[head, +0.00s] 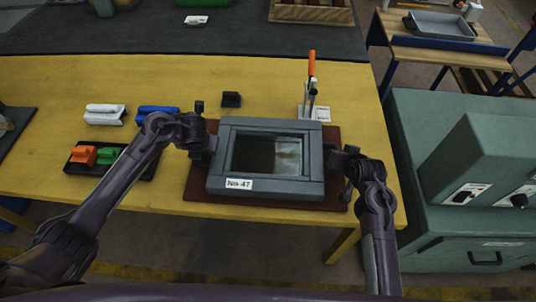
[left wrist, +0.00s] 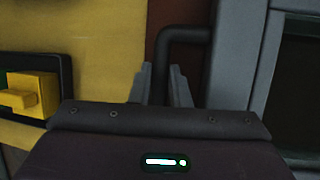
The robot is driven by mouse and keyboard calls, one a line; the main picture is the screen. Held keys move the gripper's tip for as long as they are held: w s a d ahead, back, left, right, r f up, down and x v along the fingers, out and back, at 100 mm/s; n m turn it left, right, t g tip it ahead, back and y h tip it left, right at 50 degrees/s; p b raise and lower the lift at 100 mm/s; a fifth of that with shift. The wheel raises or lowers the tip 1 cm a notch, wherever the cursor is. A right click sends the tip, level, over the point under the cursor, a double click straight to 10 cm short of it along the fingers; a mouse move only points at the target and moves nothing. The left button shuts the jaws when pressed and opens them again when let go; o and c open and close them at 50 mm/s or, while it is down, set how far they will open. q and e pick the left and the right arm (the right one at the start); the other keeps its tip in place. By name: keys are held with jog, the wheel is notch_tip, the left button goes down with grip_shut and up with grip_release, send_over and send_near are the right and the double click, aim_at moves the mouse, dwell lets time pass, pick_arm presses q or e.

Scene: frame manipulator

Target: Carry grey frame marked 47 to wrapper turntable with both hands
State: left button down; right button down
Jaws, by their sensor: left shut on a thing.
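The grey frame marked No 47 (head: 285,187) lies flat on a reddish-brown mat (head: 331,136) on the yellow table. Its label is on the near bar, and its middle is a dark pane. My left gripper (head: 208,150) is at the frame's left side. In the left wrist view, my left gripper (left wrist: 162,82) has its fingers shut on the dark side handle (left wrist: 182,35) of the frame. My right gripper (head: 339,163) is at the frame's right side; its fingers and the handle there are too small to make out. I cannot identify a turntable.
A clamp with an orange handle (head: 312,65) stands behind the frame. A tray (head: 79,168) with orange and green pieces and several small blocks lie to the left. A green machine cabinet (head: 440,225) stands close to the table's right edge. The yellow table (head: 50,80) has free room at the back.

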dwell(0.4)
